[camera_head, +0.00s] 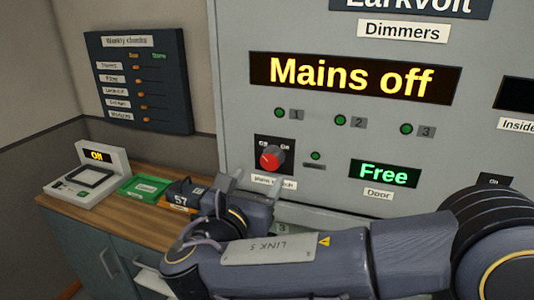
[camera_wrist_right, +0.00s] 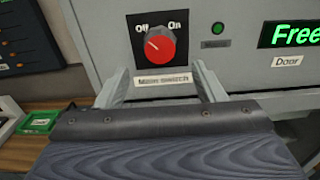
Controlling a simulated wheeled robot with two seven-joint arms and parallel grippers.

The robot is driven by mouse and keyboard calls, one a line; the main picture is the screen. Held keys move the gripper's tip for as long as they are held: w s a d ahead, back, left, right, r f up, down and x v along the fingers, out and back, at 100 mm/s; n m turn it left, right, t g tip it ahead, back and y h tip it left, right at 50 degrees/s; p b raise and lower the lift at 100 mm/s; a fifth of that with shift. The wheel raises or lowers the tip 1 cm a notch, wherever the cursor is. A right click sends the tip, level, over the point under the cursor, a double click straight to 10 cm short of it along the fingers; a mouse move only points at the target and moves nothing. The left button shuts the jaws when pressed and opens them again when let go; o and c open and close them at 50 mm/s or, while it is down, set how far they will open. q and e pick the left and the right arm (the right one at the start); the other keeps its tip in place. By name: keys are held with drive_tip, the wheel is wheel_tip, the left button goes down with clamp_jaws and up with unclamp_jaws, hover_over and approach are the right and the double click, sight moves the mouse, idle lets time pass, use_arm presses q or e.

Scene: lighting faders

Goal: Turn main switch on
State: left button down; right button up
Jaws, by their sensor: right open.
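The main switch is a red rotary knob (camera_head: 271,159) on a black plate marked Off and On, low on the grey dimmer cabinet (camera_head: 235,75). Its white pointer is turned toward the Off side. The knob also shows in the right wrist view (camera_wrist_right: 153,46), above a "Main switch" label (camera_wrist_right: 163,79). The display (camera_head: 352,78) reads "Mains off". My right gripper (camera_head: 243,183) is just below and left of the knob in the head view. In the wrist view its open fingers (camera_wrist_right: 160,85) point at the panel below the knob, apart and empty. My left gripper is not in view.
Indicators 1, 2 and 3 are above the switch. A green "Free" door display (camera_head: 384,174) is to its right. A wooden counter (camera_head: 130,222) at left holds a lit "ON" device (camera_head: 85,180) and a green card tray (camera_head: 144,188). A checks board (camera_head: 138,80) hangs on the wall.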

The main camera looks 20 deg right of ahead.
sight(269, 163)
drive_tip(key=p+x, duration=0.2)
drive_tip(key=x, duration=0.5)
drive_tip(key=shift+w+d+r, duration=0.15)
drive_tip(key=shift+w+d, duration=0.05)
